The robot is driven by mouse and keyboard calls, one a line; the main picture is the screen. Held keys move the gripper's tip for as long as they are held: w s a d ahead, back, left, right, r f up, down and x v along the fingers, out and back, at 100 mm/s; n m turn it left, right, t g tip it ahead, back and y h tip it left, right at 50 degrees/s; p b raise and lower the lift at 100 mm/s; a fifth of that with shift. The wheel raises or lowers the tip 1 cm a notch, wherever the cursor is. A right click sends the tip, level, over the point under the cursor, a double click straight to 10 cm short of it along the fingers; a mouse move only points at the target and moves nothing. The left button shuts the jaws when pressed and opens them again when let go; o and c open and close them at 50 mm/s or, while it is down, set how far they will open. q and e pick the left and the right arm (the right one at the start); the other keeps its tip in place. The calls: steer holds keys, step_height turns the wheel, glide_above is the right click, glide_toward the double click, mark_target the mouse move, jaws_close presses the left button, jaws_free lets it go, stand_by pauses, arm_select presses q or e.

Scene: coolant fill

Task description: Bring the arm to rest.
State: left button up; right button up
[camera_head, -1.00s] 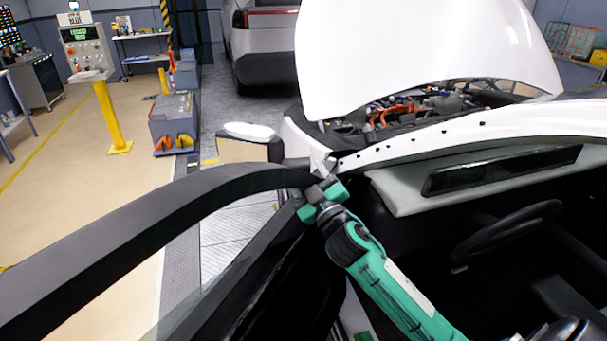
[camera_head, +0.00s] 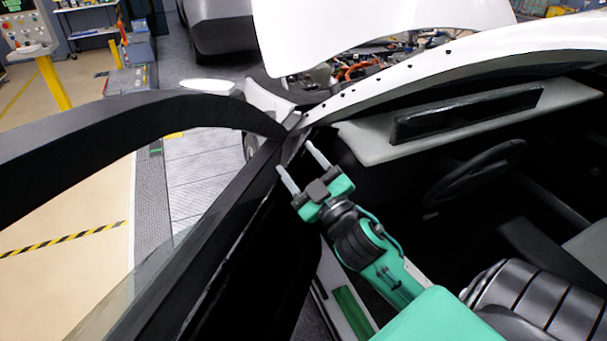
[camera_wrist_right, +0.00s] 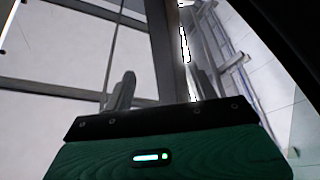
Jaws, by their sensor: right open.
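My right gripper (camera_head: 302,170) is green with two pale fingers. Its fingers are apart and nothing is between them. In the head view it is at the open front door of the white car, near the door frame's front corner, with its arm reaching up from the lower right. I cannot tell whether it touches the door. In the right wrist view, the green gripper body (camera_wrist_right: 165,155) fills the bottom, with one finger (camera_wrist_right: 122,92) clearly visible in front of grey panels and frame bars. My left gripper is not in view.
The black door frame (camera_head: 110,118) spans the left. The steering wheel (camera_head: 475,172), dashboard screen (camera_head: 465,113) and seat (camera_head: 530,300) are right of my arm. The raised white hood (camera_head: 370,30) is beyond. A yellow post (camera_head: 54,85) with a control box stands far left.

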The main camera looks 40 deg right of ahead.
steer(key=shift+s+f, duration=0.15)
steer(key=shift+s, duration=0.35)
